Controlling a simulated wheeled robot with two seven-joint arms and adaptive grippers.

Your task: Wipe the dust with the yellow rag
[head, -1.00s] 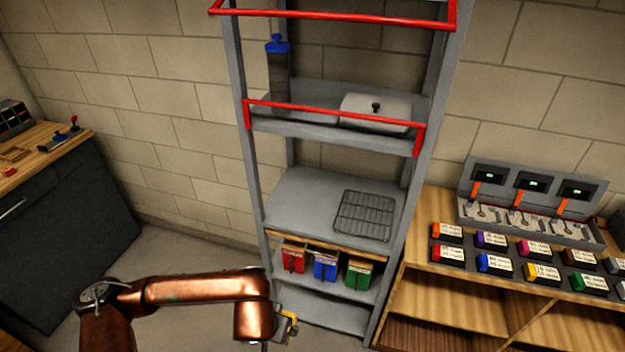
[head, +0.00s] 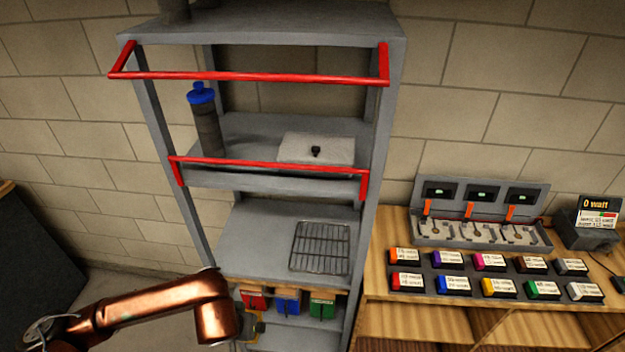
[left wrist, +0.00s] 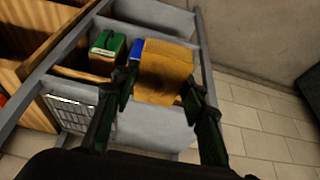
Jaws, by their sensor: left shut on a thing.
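The yellow rag (left wrist: 165,72) is a folded yellow-orange block between the fingers of my left gripper (left wrist: 158,102) in the left wrist view. My left gripper is shut on it. In the head view, my left gripper (head: 247,328) is low in front of the shelf's lower part, with a bit of yellow showing; my arm hides much of it. I cannot make out any dust for certain on the grey shelf (head: 255,235). My right gripper is in neither view.
Red rails (head: 265,163) cross the rack's front. A wire grate (head: 320,247) lies on the middle shelf, with red, blue and green boxes (head: 288,303) below. A wooden bench (head: 390,320) with battery packs and a charger (head: 480,215) stands at right.

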